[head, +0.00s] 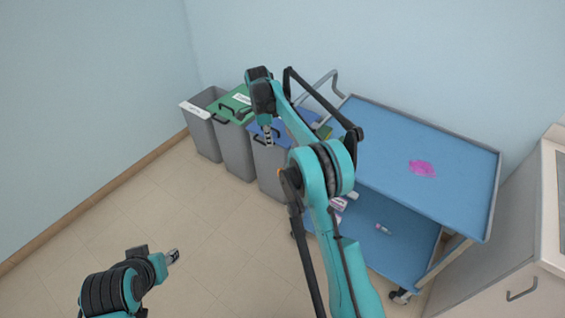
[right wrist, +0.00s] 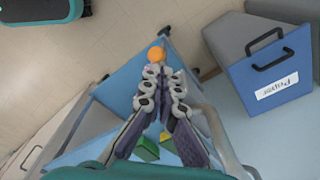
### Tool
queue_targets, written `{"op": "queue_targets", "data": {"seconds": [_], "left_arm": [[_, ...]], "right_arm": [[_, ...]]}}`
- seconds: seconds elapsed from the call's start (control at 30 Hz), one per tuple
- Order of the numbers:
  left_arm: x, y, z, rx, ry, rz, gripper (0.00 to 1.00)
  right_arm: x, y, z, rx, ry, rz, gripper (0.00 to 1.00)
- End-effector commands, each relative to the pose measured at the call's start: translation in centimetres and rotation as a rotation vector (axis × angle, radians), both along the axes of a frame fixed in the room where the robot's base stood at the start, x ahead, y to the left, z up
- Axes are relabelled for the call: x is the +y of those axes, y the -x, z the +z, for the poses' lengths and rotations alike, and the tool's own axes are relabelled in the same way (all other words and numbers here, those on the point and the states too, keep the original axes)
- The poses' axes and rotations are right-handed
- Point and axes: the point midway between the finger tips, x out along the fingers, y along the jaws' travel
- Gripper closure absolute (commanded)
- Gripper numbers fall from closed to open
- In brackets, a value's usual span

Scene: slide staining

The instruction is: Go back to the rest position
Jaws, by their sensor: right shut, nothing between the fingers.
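My right arm reaches up from the bottom of the head view and folds over at the top. My right gripper (head: 268,138) hangs down in front of the blue-lidded bin, its fingers shut and empty. Its fingers also show in the right wrist view (right wrist: 164,84), leaning together with nothing held between them. My left gripper (head: 174,256) is low at the left of the head view, over the bare floor. It is too small to tell whether its fingers are open.
A blue two-shelf trolley (head: 400,145) stands at the right, with a pink stain (head: 422,168) on top and small items below. Grey (head: 203,128), green-lidded (head: 237,150) and blue-lidded (head: 270,165) bins line the wall. A pale cabinet (head: 510,275) is far right. The floor at left is clear.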

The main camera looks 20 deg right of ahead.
Motion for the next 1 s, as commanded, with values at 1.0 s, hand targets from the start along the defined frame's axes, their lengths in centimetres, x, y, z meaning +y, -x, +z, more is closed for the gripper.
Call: {"op": "queue_targets", "data": {"seconds": [1.0], "left_arm": [[0.0,0.0,0.0,0.0,0.0,0.0,0.6]], "right_arm": [[-0.2,5.3,8.0,-0.086,-0.01,0.327,1.0]]}}
